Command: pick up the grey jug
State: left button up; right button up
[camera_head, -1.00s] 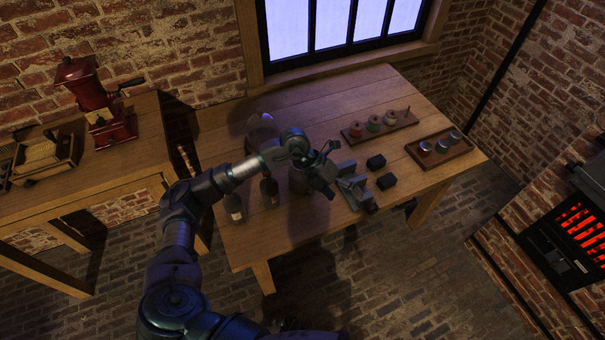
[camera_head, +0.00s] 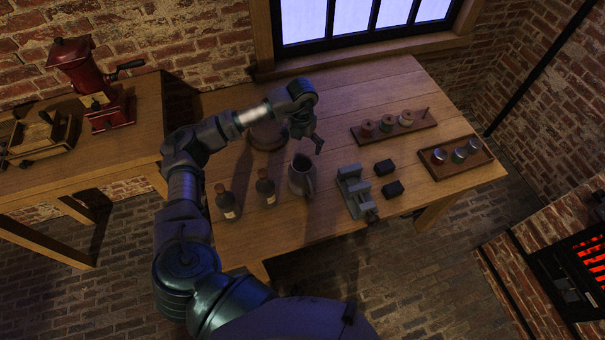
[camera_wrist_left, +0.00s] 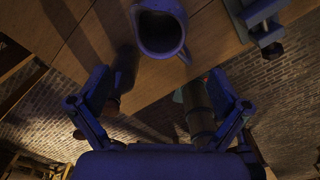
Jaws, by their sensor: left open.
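The grey jug (camera_head: 302,178) stands upright on the wooden table (camera_head: 290,228), with its handle on the right side. In the left wrist view the jug (camera_wrist_left: 160,30) shows from above at the top middle, beyond the fingertips, with its dark open mouth visible. My left gripper (camera_head: 304,144) is open and empty, above and just behind the jug in the head view. Its two fingers also show spread apart in the left wrist view (camera_wrist_left: 160,82). The gripper and jug look apart. My right gripper is not in view.
Two dark bottles (camera_head: 227,202) (camera_head: 265,188) stand left of the jug. A grey vise (camera_head: 354,190) and two dark blocks (camera_head: 384,167) (camera_head: 393,189) lie to its right. A rack of spools (camera_head: 388,124) and a tray of jars (camera_head: 457,154) are further right. A round object (camera_head: 266,137) sits behind.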

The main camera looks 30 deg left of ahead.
pick_arm(q)
send_near(302, 163)
jog(key=s+d, duration=0.2)
jog(key=f, duration=0.2)
jog(key=s+f+p, duration=0.1)
jog(key=f, duration=0.1)
jog(key=shift+s+a+f, duration=0.1)
jog(key=shift+f, duration=0.25)
jog(key=shift+c, duration=0.3)
jog(key=c, duration=1.5)
